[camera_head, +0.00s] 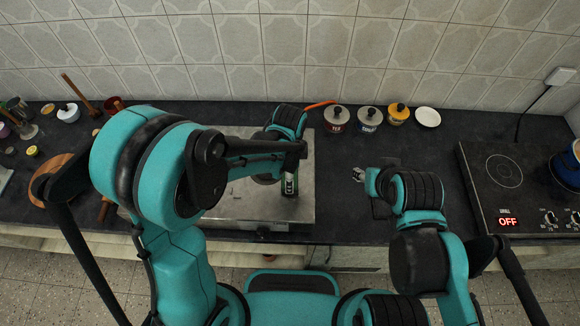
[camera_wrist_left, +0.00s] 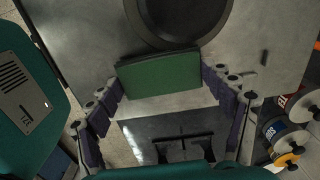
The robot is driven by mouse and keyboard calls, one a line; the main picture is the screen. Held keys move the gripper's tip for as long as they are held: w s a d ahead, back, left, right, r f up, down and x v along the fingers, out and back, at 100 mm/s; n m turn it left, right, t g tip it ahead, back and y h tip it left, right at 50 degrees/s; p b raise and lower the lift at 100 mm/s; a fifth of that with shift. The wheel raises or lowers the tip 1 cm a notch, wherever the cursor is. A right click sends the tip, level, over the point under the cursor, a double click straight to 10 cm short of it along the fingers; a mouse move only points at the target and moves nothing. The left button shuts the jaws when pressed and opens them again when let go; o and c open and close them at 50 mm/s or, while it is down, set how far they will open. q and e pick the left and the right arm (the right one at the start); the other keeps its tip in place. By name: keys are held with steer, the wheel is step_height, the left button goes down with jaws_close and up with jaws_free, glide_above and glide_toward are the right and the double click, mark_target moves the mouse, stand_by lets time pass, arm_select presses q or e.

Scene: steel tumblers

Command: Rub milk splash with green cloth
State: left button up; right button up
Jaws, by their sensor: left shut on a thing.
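The green cloth (camera_wrist_left: 160,75) shows in the left wrist view as a flat, block-like piece between the fingers. My left gripper (camera_head: 290,184) is shut on it, over the steel surface (camera_head: 303,207) in the head view. A small part of the green cloth (camera_head: 289,187) shows there too. I cannot tell whether the cloth touches the steel. I cannot make out the milk splash clearly; my left arm hides part of the steel. My right gripper (camera_head: 360,174) is low over the dark counter, right of the steel, and its opening is unclear.
A dark round shape (camera_wrist_left: 180,18) lies beyond the cloth in the left wrist view. Lidded jars (camera_head: 368,118) and a white saucer (camera_head: 428,117) stand along the wall. A hob (camera_head: 505,195) with a blue pot (camera_head: 568,165) is at right. Small items crowd the left.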

arm_select(q)
steer(key=shift+w+f+b, duration=0.1)
steer(key=shift+w+b, duration=0.35)
steer(key=shift+w, duration=3.15)
steer(key=shift+r, duration=0.2)
steer(key=shift+r+p, duration=1.8)
steer(key=shift+r, duration=1.1)
steer(key=shift+r, duration=0.15)
step_height(320, 180, up, 3)
steer(key=shift+f+p, duration=0.15)
steer(key=shift+p, duration=0.8)
